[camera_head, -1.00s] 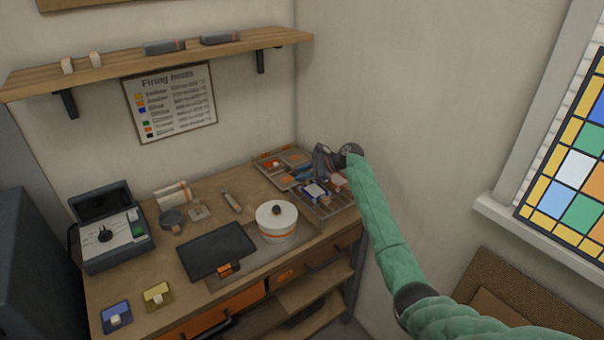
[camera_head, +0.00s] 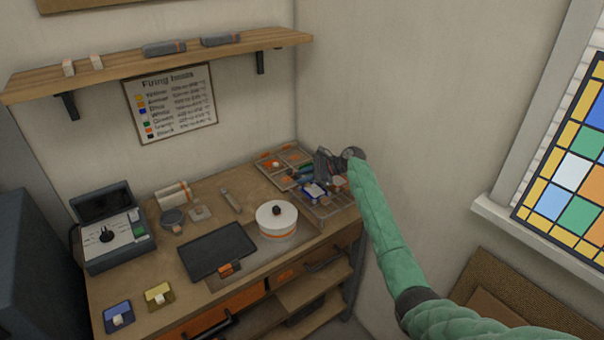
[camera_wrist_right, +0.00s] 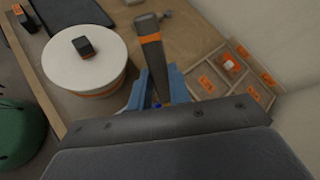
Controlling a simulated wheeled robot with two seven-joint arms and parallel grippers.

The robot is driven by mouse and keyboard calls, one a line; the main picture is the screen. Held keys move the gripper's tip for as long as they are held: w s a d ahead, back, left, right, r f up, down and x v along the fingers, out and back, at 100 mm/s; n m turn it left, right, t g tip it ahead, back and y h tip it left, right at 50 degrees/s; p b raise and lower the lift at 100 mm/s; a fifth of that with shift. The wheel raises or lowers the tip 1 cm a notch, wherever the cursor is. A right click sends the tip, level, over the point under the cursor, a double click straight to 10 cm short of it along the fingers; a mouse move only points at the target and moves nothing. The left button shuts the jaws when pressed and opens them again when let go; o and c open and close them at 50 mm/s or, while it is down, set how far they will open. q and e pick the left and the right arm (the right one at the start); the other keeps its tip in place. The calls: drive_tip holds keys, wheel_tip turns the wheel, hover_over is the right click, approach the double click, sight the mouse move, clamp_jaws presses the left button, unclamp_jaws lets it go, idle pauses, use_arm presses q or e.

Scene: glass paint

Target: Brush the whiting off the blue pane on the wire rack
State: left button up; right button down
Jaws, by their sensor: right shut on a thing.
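The wire rack (camera_head: 328,206) stands at the right end of the bench. The blue pane (camera_head: 314,190) lies on it, with white showing on its surface; I cannot tell how much is whiting. My right gripper (camera_head: 323,170) is just above and behind the pane. In the right wrist view, its blue fingers (camera_wrist_right: 156,92) are shut on a dark grey handle with an orange band (camera_wrist_right: 149,45), which looks like the brush. The bristles are hidden, so I cannot tell whether they touch the pane. My left gripper is not in view.
A white round lidded pot (camera_head: 277,222) stands left of the rack. A divided tray (camera_head: 268,165) with orange pieces sits behind, near the wall corner. A dark flat panel (camera_head: 216,250) lies left of the pot. Blue (camera_head: 118,317) and yellow (camera_head: 158,293) panes lie front left.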

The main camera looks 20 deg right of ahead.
drive_tip(key=shift+s+d+p, duration=0.3)
drive_tip(key=shift+s+p, duration=0.5)
drive_tip(key=shift+s, duration=0.15)
drive_tip(key=shift+s+d, duration=0.35)
drive_tip(key=shift+s, duration=0.45)
drive_tip(key=shift+s+d, duration=0.3)
drive_tip(key=shift+s, duration=0.45)
drive_tip(key=shift+w+a+r, duration=0.1)
drive_tip(key=shift+w+a, duration=0.2)
drive_tip(key=shift+w, duration=0.45)
drive_tip(key=shift+w+a, duration=0.3)
drive_tip(key=shift+w, duration=0.4)
drive_tip(key=shift+w+a, duration=0.3)
drive_tip(key=shift+w, duration=0.5)
drive_tip(key=shift+w+a, duration=0.3)
drive_tip(key=shift+w, duration=0.5)
drive_tip(key=shift+s+d, duration=0.25)
drive_tip(key=shift+s, duration=0.4)
drive_tip(key=shift+s+d, duration=0.35)
drive_tip(key=shift+s, duration=0.5)
drive_tip(key=shift+s, duration=0.15)
